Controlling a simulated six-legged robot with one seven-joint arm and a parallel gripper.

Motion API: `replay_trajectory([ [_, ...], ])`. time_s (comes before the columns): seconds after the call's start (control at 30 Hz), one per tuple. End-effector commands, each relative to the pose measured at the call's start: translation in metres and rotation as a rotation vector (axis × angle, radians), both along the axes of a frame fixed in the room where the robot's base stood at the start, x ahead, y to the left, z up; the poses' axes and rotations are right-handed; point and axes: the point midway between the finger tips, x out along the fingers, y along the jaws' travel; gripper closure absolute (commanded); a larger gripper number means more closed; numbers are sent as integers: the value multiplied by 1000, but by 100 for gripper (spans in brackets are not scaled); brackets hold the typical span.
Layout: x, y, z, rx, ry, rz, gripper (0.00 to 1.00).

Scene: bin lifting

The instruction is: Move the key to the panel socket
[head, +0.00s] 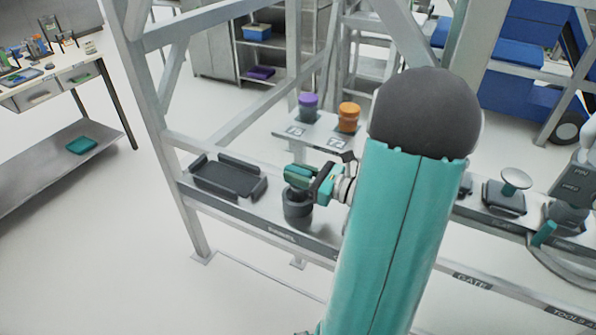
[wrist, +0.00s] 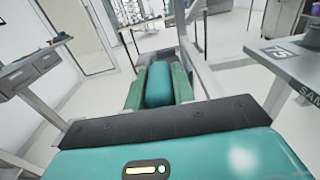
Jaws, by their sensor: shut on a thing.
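My gripper (head: 300,177) is over the grey shelf in the head view, its fingers pointing left. In the wrist view my gripper (wrist: 158,82) is shut on a rounded teal piece (wrist: 159,88), which appears to be the key. Its lower part is hidden in the wrist view. A dark round base (head: 297,206) stands on the shelf directly below the gripper; I cannot tell whether the held piece touches it. The panel socket cannot be told for sure; dark fittings, one with a pale disc (head: 516,181), sit on the shelf at the right.
A black tray (head: 229,178) lies left of the gripper. Purple-topped (head: 308,106) and orange-topped (head: 348,117) containers stand on a plate behind. A teal handle (head: 543,234) is at the right. Frame posts surround the shelf, and my arm hides its middle.

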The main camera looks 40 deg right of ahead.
Motion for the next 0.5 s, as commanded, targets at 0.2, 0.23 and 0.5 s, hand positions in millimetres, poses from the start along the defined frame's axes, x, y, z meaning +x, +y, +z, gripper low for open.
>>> replay_trajectory([
  [0.2,0,0,-4,0,-1,0,100],
  [0.23,0,0,-4,1,-1,0,100],
  [0.5,0,0,-9,1,-1,0,100],
])
